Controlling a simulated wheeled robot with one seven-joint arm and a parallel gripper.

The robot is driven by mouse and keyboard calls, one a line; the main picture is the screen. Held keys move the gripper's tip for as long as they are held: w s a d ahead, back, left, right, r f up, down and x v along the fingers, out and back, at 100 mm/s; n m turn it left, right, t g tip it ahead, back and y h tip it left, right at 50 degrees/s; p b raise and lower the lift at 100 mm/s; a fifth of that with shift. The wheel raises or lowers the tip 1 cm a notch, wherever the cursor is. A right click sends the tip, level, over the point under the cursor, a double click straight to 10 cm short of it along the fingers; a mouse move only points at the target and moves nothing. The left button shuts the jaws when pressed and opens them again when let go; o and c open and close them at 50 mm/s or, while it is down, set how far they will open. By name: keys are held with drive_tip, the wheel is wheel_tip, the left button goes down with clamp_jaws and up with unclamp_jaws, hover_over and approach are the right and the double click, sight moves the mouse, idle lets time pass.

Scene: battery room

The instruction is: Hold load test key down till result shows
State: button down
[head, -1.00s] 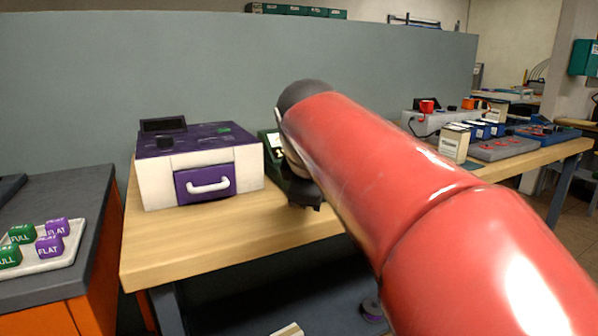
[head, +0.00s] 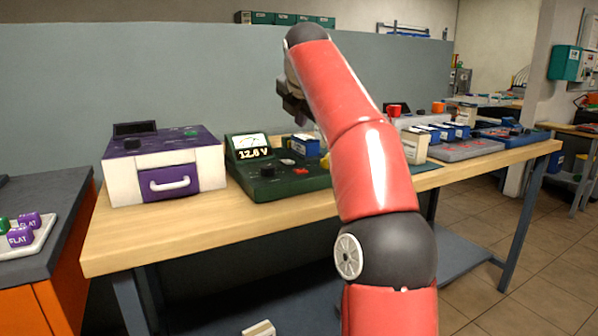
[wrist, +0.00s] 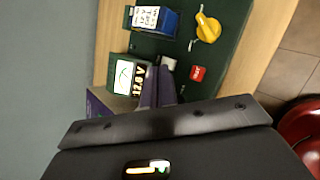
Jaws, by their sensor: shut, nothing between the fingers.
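I cannot tell which is the load test key. A blue battery (head: 306,145) sits at the tester. My gripper (head: 291,105) is shut and empty, raised above the tester. Its fingertips (wrist: 160,78) appear near the pale key in the wrist view.
A purple and white box (head: 165,165) with a handled drawer stands left of the tester. More batteries and a grey unit (head: 470,150) are on the bench's right. A tray (head: 30,240) of green and purple blocks lies on the left cabinet. A grey partition stands behind.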

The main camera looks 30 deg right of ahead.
sight(301, 172)
drive_tip(key=shift+f, duration=0.15)
drive_tip(key=shift+f+b, duration=2)
drive_tip(key=shift+f, duration=2.25)
drive_tip(key=shift+f, duration=0.1)
drive_tip(key=shift+f, duration=0.3)
drive_tip(key=shift+f+b, duration=0.4)
drive_tip(key=shift+b, duration=0.05)
idle(0.7)
idle(1.5)
drive_tip(key=shift+r+p, duration=0.8)
drive_tip(key=shift+p, duration=0.1)
